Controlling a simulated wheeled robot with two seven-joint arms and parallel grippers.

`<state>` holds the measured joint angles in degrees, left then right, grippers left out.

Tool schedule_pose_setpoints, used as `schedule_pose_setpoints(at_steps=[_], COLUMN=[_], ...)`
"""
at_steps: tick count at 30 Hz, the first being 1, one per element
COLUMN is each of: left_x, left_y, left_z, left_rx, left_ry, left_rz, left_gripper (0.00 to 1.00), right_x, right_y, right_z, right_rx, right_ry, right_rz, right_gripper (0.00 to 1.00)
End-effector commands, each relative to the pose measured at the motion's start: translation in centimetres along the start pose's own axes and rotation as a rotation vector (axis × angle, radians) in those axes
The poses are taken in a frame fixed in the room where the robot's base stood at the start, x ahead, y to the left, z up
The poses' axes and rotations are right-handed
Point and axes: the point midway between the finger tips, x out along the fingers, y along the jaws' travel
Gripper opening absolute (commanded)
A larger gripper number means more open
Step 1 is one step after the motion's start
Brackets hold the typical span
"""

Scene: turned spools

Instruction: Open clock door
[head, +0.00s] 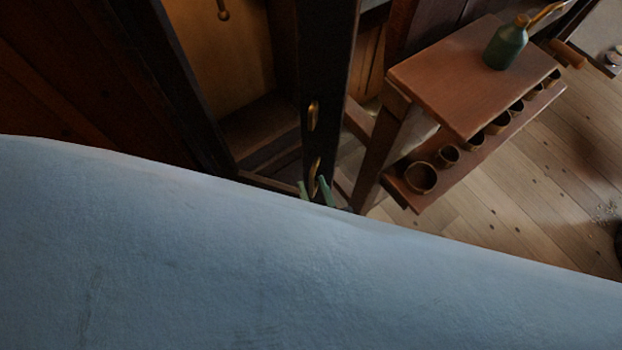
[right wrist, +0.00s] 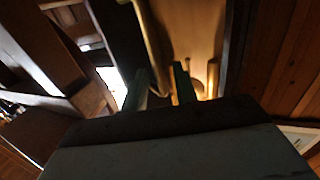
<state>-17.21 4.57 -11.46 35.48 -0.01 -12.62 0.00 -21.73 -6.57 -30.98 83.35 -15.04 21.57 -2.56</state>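The clock door's dark frame (head: 328,60) stands upright near the middle of the head view. A brass fitting (head: 313,115) sits on it, with a curved brass handle (head: 314,176) lower down. The clock's lit wooden interior and a pendulum bob (head: 223,14) show to the left of the frame. My right gripper (head: 315,189) has its green fingertips apart, one on each side of the handle's lower part. The right wrist view shows the fingers (right wrist: 161,88) apart, with a long brass piece (right wrist: 151,45) near the left one. Contact cannot be told. My left gripper is not seen.
A small wooden bench (head: 460,75) stands right of the clock, with a green oil can (head: 506,45) on top and several round cups on its lower shelf (head: 465,165). Plank floor (head: 520,190) lies beyond. My own blue-grey part hides the lower half of the head view.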

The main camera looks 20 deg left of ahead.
Motion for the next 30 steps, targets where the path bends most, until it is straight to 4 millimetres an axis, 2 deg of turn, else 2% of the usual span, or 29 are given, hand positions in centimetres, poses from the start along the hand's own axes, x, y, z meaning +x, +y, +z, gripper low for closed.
schedule_pose_setpoints(at_steps=[1, 9, 15, 20, 27, 30], left_x=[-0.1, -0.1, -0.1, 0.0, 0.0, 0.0], left_y=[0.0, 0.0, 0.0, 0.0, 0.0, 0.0], left_z=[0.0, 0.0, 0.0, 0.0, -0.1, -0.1], left_rx=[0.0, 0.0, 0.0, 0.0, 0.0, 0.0], left_ry=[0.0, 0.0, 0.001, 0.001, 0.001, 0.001], left_rz=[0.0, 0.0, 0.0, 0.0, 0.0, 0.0], left_gripper=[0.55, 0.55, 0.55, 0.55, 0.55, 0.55], right_x=[-1.2, -7.3, -10.2, -11.1, -11.2, -11.1], right_y=[-0.1, -0.1, -0.1, -0.1, -0.1, 0.2], right_z=[0.1, 0.1, 0.0, 0.0, 0.0, 0.0], right_rx=[0.0, 0.001, 0.0, -0.001, 0.0, 0.006], right_ry=[-0.003, -0.004, -0.001, 0.0, 0.0, -0.001], right_rz=[-0.001, -0.002, -0.002, -0.002, -0.002, 0.002], right_gripper=[0.29, 0.29, 0.29, 0.29, 0.29, 0.17])
